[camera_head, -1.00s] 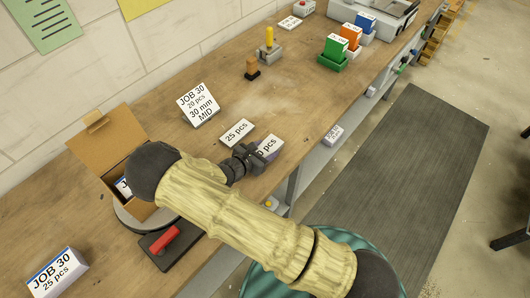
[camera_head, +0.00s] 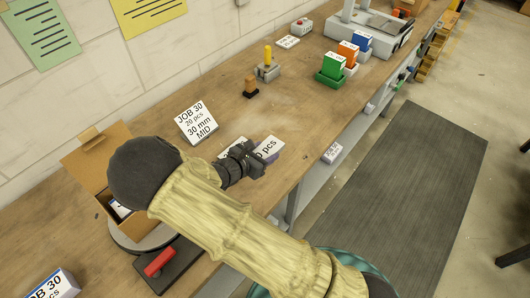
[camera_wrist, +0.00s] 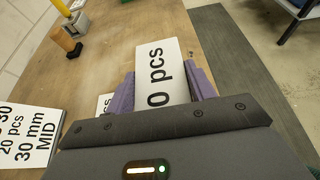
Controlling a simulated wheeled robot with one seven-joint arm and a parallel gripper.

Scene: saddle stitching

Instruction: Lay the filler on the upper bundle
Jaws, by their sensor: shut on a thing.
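A white block printed "0 pcs" (camera_head: 269,148) is between my gripper's jaws, over the bench near its front edge. In the wrist view, the block (camera_wrist: 160,75) stands between two purple fingers; my gripper (camera_wrist: 162,90) is shut on it. The gripper also shows in the head view (camera_head: 256,160), and part of the print is hidden. An open cardboard box (camera_head: 85,160) stands to the left with a white, blue-edged bundle (camera_head: 120,208) inside, mostly hidden by my arm. Another bundle marked "JOB 30" (camera_head: 48,287) lies at the lower left, cut off by the frame.
A "JOB 30, 20 pcs, 30 mm, MID" card (camera_head: 196,122) stands behind the gripper. A white label (camera_head: 230,151) lies partly hidden beside it. A red-handled tool (camera_head: 159,263) is near the box.

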